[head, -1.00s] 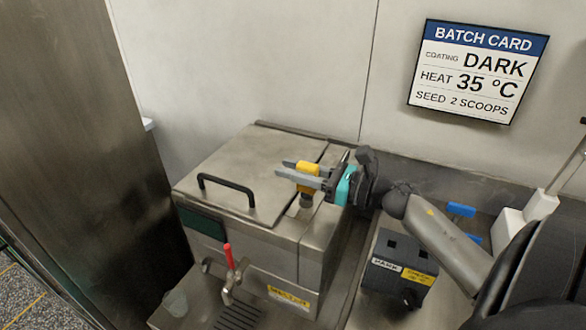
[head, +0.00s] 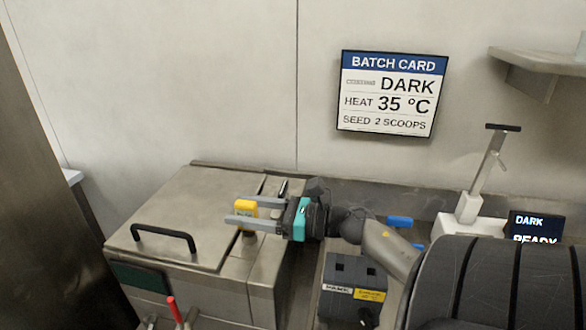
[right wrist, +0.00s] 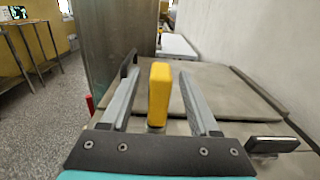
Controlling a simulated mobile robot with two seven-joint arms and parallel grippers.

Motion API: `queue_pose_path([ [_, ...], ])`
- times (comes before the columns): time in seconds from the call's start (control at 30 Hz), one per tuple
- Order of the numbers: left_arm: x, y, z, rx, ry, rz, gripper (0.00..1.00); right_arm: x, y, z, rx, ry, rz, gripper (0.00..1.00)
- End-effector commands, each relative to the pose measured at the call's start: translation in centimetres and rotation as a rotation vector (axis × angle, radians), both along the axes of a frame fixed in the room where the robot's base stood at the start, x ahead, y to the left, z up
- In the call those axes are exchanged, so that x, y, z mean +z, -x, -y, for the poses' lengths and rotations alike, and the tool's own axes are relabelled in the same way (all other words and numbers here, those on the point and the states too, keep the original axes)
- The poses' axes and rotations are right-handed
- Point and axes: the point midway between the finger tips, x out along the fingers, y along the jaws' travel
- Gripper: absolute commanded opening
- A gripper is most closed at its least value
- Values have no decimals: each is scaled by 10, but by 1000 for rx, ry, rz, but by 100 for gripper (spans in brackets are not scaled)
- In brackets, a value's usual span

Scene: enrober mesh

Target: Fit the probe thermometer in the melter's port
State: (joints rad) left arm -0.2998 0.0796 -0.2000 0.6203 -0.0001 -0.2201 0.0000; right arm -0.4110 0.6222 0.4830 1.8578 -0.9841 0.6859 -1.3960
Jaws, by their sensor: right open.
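The probe thermometer (head: 245,212) has a yellow head and stands upright on the right part of the melter's top (head: 180,212). Its lower end appears to sit in the port; the port itself is hidden beneath it. My right gripper (head: 233,209) is open, with one grey finger on each side of the yellow head. In the right wrist view the yellow head (right wrist: 160,92) stands between the spread fingers, with gaps showing on both sides. My left gripper is not in view.
A black lid handle (head: 163,236) is left of the gripper. A dark labelled box (head: 352,272) stands right of the melter. A white stand (head: 468,222) and a display reading DARK READY (head: 536,226) are farther right. The batch card (head: 392,95) hangs on the wall.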

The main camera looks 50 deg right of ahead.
Motion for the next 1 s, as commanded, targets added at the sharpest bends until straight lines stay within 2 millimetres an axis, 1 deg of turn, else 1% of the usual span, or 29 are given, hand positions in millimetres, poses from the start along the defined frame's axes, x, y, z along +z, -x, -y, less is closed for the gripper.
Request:
queue_pose_path([
  [0.03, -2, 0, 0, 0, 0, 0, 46, -3, 10, 5, -3, -1, -4, 62],
  [0.3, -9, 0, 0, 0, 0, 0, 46, -2, 58, 30, -4, -1, -3, 62],
  [0.53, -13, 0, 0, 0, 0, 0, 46, -1, 93, 48, -3, -3, -1, 62],
  [0.73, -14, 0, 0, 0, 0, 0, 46, 0, 107, 56, -2, -1, 0, 62],
  [1.0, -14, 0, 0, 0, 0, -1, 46, 0, 109, 56, 0, -1, 0, 62],
])
